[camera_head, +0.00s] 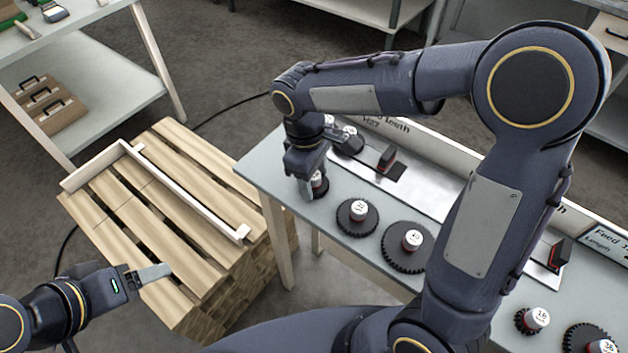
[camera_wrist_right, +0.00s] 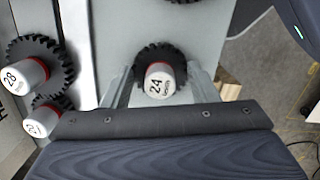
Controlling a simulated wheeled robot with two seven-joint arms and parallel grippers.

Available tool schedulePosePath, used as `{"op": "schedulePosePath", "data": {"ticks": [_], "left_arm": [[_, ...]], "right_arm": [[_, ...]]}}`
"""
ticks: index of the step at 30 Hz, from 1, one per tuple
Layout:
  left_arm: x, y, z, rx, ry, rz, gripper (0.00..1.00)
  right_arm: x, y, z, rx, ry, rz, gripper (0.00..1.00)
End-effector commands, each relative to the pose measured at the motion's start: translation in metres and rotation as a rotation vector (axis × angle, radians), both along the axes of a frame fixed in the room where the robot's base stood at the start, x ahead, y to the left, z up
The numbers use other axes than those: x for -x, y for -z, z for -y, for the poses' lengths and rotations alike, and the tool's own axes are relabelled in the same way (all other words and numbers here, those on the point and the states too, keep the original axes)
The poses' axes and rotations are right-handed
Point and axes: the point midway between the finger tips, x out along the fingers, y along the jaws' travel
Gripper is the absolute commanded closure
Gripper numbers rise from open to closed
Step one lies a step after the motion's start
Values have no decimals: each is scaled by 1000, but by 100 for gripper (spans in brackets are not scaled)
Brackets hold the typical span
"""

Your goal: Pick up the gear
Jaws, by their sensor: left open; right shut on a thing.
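Several dark toothed gears with white-topped, red-banded hubs are on the grey table. My right gripper (camera_head: 312,188) is low at the table's left end, shut on a small gear (camera_head: 320,182) that it partly hides. In the right wrist view this gear (camera_wrist_right: 157,76) shows the number 24 on its hub, between the two fingers of my right gripper (camera_wrist_right: 160,88). Whether it touches the table is hard to tell. A medium gear (camera_head: 357,228) and a larger gear (camera_head: 390,252) lie to its right. My left gripper (camera_head: 158,273) is open and empty beside the pallet stack.
A wooden pallet stack (camera_head: 150,205) with a pale L-shaped frame (camera_head: 185,190) stands left of the table (camera_head: 262,175). A labelled panel (camera_head: 425,195) runs along the table's back. In the right wrist view, gears marked 28 (camera_wrist_right: 60,58) and 22 (camera_wrist_right: 38,122) sit close by.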

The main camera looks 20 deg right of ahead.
Motion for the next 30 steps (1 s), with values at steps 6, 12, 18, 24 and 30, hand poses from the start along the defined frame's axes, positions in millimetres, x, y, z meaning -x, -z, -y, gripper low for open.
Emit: {"op": "schedulePosePath", "data": {"ticks": [6,12,18,24,30], "left_arm": [[0,0,0,0,0,0,31],[0,0,0,0,0,0,31],[0,-1,0,0,0,0,31],[0,-2,0,0,0,0,31],[0,-2,0,0,0,0,31]], "right_arm": [[0,0,0,-1,0,1,85],[0,-1,0,-1,0,1,85],[-1,-14,-1,-2,0,4,85],[9,-45,-8,-2,-4,5,85],[40,-91,-30,-3,-5,7,85]]}}
